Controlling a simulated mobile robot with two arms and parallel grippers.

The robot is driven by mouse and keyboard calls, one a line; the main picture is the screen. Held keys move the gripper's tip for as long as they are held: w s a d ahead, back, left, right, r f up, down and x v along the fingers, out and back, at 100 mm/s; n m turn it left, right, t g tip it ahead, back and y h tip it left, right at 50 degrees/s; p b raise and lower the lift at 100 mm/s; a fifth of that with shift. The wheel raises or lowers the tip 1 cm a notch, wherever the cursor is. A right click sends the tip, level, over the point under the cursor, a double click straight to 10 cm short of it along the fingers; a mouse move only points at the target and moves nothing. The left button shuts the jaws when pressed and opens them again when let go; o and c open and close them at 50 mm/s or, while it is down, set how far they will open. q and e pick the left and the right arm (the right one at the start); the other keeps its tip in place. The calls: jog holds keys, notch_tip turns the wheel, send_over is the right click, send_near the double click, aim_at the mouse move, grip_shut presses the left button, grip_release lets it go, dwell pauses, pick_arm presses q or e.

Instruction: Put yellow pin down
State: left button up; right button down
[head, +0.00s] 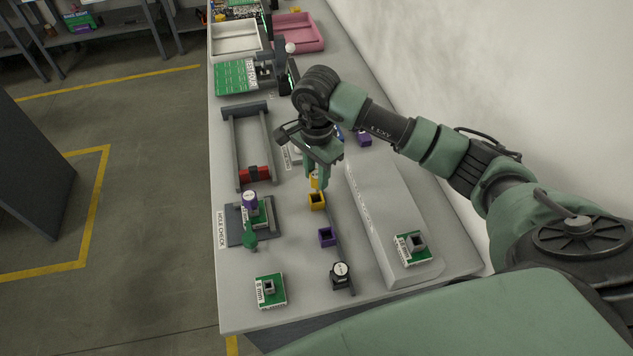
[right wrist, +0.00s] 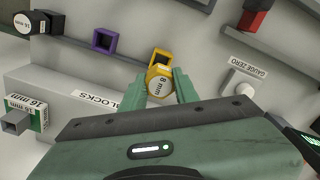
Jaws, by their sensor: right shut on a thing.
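My right gripper (head: 317,181) is shut on the yellow pin (head: 313,180), pointing down over the bench. In the right wrist view, the pin's pale "8 mm" top (right wrist: 160,84) shows between the fingertips (right wrist: 161,78). The yellow square holder (head: 317,201) stands just in front of the pin in the head view. It also shows in the right wrist view (right wrist: 162,58), its dark opening visible and its near edge overlapped by the pin. I cannot tell whether pin and holder touch. My left gripper is not in view.
An empty purple holder (head: 327,237) and a black holder with a black pin (head: 340,274) stand in the same row. A long grey block (head: 385,215) lies to the right. A purple-topped pin (head: 249,200) stands on the hole-check plate (head: 234,233) at left.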

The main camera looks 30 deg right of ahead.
aim_at(316, 187)
notch_tip(316, 187, down, 5)
jog(key=shift+r+p, duration=0.1)
jog(key=shift+p, duration=0.5)
jog(key=shift+f+b, duration=0.35)
jog(key=c, duration=1.1)
grip_release()
jog(key=shift+r, duration=0.1)
jog(key=shift+o, duration=0.2)
jog(key=shift+r, duration=0.1)
